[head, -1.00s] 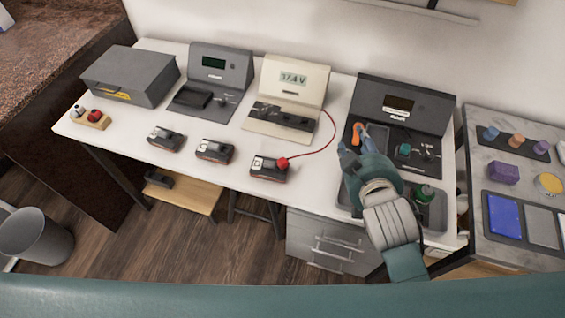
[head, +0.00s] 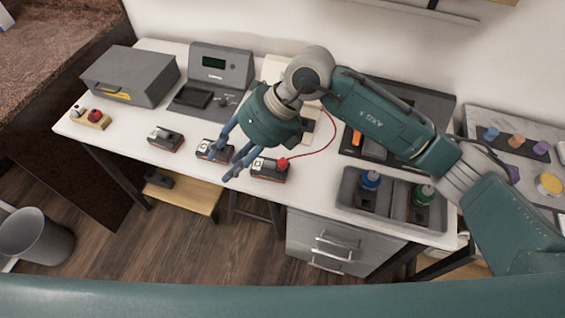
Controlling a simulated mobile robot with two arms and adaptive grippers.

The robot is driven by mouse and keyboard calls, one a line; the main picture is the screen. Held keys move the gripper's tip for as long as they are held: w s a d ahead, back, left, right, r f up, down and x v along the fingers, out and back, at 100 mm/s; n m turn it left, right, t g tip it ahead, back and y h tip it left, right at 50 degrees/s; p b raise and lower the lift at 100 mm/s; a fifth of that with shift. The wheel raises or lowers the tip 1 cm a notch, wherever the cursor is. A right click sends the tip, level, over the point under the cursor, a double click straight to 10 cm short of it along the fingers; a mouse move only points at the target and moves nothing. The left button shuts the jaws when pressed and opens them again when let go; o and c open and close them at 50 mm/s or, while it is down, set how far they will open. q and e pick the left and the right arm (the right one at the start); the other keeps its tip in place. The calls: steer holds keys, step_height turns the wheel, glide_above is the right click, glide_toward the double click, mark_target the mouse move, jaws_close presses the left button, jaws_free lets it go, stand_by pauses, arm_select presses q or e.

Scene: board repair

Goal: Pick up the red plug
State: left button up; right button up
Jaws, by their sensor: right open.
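The red plug (head: 283,164) sits on the right end of a dark battery pack (head: 265,171) near the front edge of the white table. A red cable runs from it up to the beige tester (head: 273,70). My right gripper (head: 220,166) is open and empty, its fingers pointing down and left. The gripper and arm hide much of the beige tester. My left gripper is not in view.
Another battery pack (head: 165,139) lies to the left. A grey tester (head: 221,70) and a grey box (head: 130,75) stand behind. A wooden block (head: 91,119) holds a white and a red piece. A grey tray (head: 389,208) holds blue- and green-topped items.

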steer(key=w+d+f+t+h, duration=0.2)
steer(key=w+d+h, duration=0.5)
steer(key=d, duration=0.6)
steer(key=m+p, duration=0.1)
glide_above(283, 161)
steer(key=d, duration=0.1)
step_height(283, 161, down, 5)
steer(key=shift+y, duration=0.3)
steer(key=f+p, duration=0.1)
steer(key=f, duration=0.1)
steer(key=a+f+p, duration=0.1)
steer(key=f, duration=0.1)
steer(key=shift+s+f, duration=0.15)
steer(key=shift+f, duration=0.55)
jaws_close()
step_height(283, 161, up, 20)
steer(key=b, duration=0.4)
